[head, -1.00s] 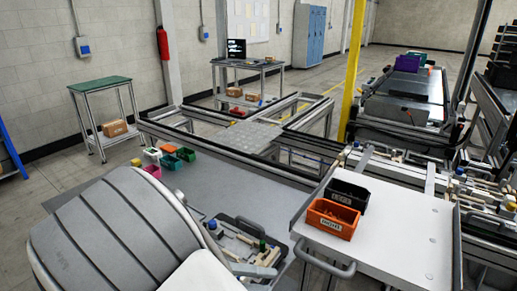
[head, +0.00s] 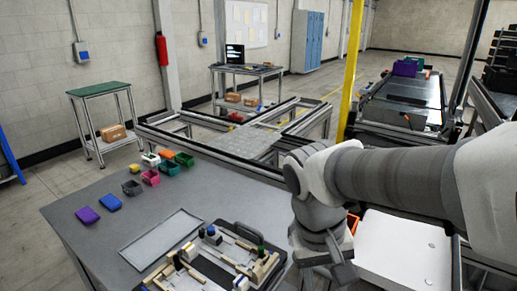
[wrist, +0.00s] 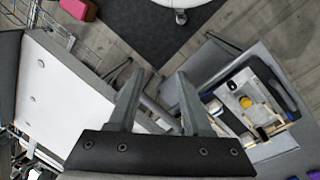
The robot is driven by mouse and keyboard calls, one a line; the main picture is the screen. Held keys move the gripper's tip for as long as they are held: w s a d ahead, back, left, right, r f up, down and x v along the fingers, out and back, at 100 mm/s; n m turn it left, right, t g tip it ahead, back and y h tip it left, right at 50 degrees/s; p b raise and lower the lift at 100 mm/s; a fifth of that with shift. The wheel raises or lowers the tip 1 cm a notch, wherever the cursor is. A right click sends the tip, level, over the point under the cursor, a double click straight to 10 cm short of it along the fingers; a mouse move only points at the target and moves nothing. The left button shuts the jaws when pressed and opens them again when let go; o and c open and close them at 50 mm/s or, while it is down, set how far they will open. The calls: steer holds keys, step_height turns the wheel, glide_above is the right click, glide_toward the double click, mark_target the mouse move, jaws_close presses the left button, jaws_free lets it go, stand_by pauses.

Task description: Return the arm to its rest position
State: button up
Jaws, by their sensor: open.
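My arm reaches in from the right of the head view, with its wrist (head: 325,205) bent down between the grey table and the white cart top. My gripper shows in the wrist view (wrist: 158,80), its two grey fingers apart with nothing between them. In the head view its fingertips cannot be made out. The pallet fixture (head: 258,279), a dark tray with pale blocks and a blue and a green knob, lies on the grey table left of my wrist. It also shows right of the fingers in the wrist view (wrist: 262,84), apart from them.
The grey table (head: 95,245) holds several small coloured bins, a purple piece (head: 87,215), a blue piece (head: 110,203) and a flat pale panel (head: 162,240). The white cart top (head: 405,250) is right of my wrist; an orange bin (head: 352,222) is mostly hidden behind my arm.

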step_height(320, 180, up, 5)
steer(key=s+d+t+y, duration=0.2)
steer(key=d+t, duration=0.1)
steer(key=t, duration=0.3)
steer(key=shift+w+r, duration=0.1)
stand_by(2.1)
